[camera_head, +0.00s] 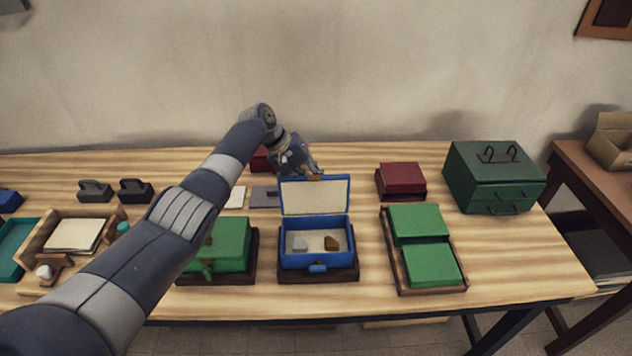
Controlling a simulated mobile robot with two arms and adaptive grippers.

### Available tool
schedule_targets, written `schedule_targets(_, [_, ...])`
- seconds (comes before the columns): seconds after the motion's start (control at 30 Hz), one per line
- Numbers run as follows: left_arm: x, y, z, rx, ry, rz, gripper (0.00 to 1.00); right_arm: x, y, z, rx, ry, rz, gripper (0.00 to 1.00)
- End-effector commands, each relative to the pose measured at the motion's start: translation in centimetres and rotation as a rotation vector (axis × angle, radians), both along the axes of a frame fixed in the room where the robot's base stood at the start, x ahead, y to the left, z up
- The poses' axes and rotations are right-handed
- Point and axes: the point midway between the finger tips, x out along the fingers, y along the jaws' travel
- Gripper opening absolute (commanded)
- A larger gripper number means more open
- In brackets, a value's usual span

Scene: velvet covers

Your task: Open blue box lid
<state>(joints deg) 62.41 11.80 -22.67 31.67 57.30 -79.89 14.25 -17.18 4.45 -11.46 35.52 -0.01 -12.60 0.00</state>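The blue box (317,261) stands on a dark base near the table's front, in the middle of the view. Its lid (316,197) stands up at the back, with the pale inner side facing me. Inside lie a small pale piece (299,244) and a brown piece (332,243). My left gripper (314,169) is just behind the top edge of the lid. Its fingertips are small and partly hidden, so I cannot tell whether they touch the lid or are open. My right gripper is not in view.
A green box (228,240) stands left of the blue box, partly behind my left arm. A tray with two green blocks (431,264) is to the right. A dark red box (401,178) and a dark green chest (492,175) stand farther back. Bare table lies at the front right.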

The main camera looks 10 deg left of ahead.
Motion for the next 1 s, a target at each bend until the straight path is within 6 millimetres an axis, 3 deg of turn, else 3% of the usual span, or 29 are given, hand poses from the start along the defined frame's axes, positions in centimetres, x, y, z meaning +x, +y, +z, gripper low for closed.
schedule_targets(0.1, [0.4, 0.1, 0.6, -0.001, -0.014, 0.002, 0.00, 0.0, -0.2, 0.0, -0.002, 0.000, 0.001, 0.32])
schedule_targets(0.13, [0.4, 0.1, 0.6, -0.001, -0.014, 0.002, 0.18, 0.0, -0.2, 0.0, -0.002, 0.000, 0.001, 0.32])
schedule_targets(0.23, [0.3, 0.1, 0.5, -0.002, -0.013, 0.002, 0.41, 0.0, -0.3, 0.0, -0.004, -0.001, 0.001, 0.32])
schedule_targets(0.67, [0.1, 0.2, 0.5, -0.001, -0.004, 0.001, 0.41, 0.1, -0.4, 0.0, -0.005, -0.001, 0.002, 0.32])
schedule_targets(0.83, [-0.3, 1.3, 2.1, -0.001, -0.006, 0.000, 0.41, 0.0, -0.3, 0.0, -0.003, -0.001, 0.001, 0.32])
schedule_targets(1.0, [-0.9, 3.3, 5.3, 0.000, -0.008, 0.003, 0.41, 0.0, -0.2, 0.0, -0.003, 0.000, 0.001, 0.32])
